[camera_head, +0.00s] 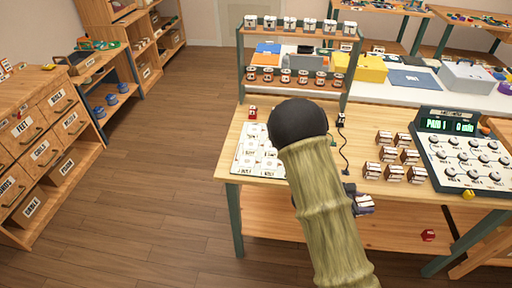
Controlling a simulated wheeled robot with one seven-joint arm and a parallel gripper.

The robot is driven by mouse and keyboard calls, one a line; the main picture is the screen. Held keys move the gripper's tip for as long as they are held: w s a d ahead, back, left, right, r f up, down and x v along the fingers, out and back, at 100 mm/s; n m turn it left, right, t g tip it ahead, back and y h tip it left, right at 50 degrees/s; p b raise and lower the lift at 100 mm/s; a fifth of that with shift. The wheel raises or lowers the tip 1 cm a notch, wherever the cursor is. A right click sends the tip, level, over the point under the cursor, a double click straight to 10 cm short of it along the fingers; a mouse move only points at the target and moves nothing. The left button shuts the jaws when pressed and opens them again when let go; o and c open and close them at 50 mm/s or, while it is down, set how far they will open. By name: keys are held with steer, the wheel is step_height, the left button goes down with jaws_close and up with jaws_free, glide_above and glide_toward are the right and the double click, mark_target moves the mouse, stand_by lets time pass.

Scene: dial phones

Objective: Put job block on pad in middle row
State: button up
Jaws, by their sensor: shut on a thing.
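My arm crosses the middle of the view and hides part of the table. Just right of it, at the table's front edge, a dark part of my gripper (351,189) shows. It is shut on a small dark block with a pale face (364,206); the fingers are mostly hidden, and any label is too small to read. Several similar brown-and-white blocks (388,155) stand in rows on the table, right of the gripper. A white sheet with a grid of marked pads (243,160) lies at the table's left, its right side hidden by my arm.
A panel with round dials (464,160) and a lit display (447,125) stands at the right. A rack of jars (295,47) stands behind. The floor (150,190) at left is clear.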

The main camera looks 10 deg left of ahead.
steer(key=s+a+f+n+t+y, duration=0.1)
steer(key=a+f+n+t+y, duration=0.1)
steer(key=a+f+n+t, duration=0.2)
steer(key=a+f, duration=0.3)
steer(key=f, duration=0.2)
steer(key=shift+s+a+f+y, duration=0.25)
steer(key=shift+a+f+y, duration=0.05)
steer(key=shift+a+f, duration=0.05)
